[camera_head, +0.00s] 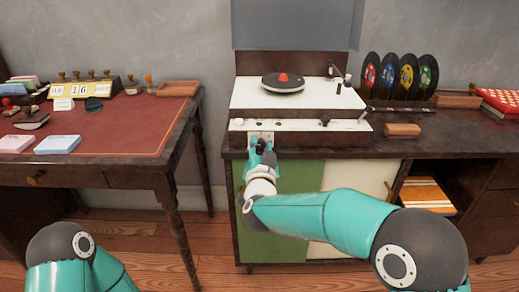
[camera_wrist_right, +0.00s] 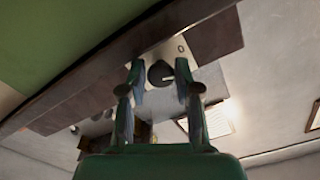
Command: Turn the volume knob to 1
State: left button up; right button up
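The volume knob (camera_wrist_right: 161,73) is dark and round with a pale pointer line, which points to the right in the right wrist view. A mark like a 0 shows beside it on the pale plate (camera_wrist_right: 178,47). In the head view the plate (camera_head: 262,135) is on the front of the record player (camera_head: 300,126), and my right gripper hides the knob. My right gripper (camera_head: 262,146) is at the plate. In the wrist view its fingers (camera_wrist_right: 159,80) stand apart, one on each side of the knob, with small gaps. My left gripper is out of view; only its arm shows at lower left.
The record player's turntable (camera_head: 283,83) is behind the front panel. Other small controls (camera_head: 325,119) are to the right on the panel. Several records (camera_head: 408,76) stand on the cabinet at right. A desk (camera_head: 130,125) with stamps and cards is at left.

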jog(key=shift+o, duration=1.3)
jog(key=shift+f, duration=0.1)
jog(key=s, duration=0.8)
